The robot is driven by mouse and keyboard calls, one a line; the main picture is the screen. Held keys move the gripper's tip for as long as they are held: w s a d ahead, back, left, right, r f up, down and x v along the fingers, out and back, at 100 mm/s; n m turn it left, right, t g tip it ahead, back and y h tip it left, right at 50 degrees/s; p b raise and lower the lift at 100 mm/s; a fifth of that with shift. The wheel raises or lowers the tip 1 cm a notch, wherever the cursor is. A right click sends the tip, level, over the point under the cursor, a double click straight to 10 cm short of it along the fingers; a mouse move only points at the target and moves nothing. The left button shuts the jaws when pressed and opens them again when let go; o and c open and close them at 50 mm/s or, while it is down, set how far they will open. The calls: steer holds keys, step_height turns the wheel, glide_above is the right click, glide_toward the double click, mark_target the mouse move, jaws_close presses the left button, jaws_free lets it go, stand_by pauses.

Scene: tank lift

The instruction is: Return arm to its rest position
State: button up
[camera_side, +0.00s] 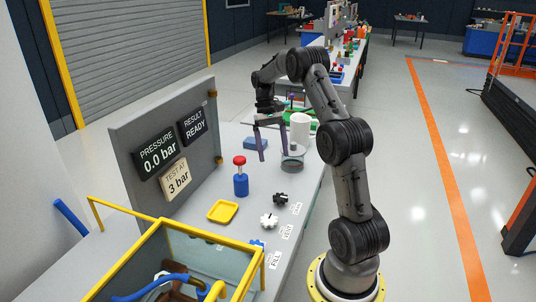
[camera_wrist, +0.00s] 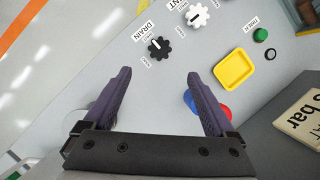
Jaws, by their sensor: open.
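My gripper (camera_side: 273,154) hangs over the grey bench near its far end, its two dark fingers pointing down, apart and with nothing between them. In the wrist view my gripper (camera_wrist: 158,73) is also open and empty, and bare bench shows between the fingers. A red-topped blue bottle-like piece (camera_side: 241,178) stands upright on the bench, nearer the camera than the fingers. In the wrist view its red part (camera_wrist: 225,110) is partly hidden behind the right finger.
A display panel (camera_side: 218,130) stands along the bench's left side, reading 0.0 bar and RESULT READY. A yellow tray (camera_side: 222,211), black knob (camera_side: 280,199) and white knob (camera_side: 268,221) lie nearer.

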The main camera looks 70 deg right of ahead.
steer(key=shift+w, duration=0.1)
steer(key=w+a+r+n+t+h, duration=0.1)
steer(key=w+a+r+n+h, duration=0.2)
steer(key=a+r, duration=0.75)
steer(key=s+a+r+n+t, duration=0.2)
steer(key=a+r, duration=0.4)
steer(key=a, duration=0.4)
steer(key=s+a+r+n+t, duration=0.1)
steer(key=s+a+n+t, duration=0.25)
steer(key=s+a, duration=0.6)
steer(key=s+a+f+t, duration=0.2)
steer(key=s+f, duration=0.2)
steer(key=f, duration=0.2)
steer(key=shift+n, duration=0.35)
steer(key=shift+a, duration=0.1)
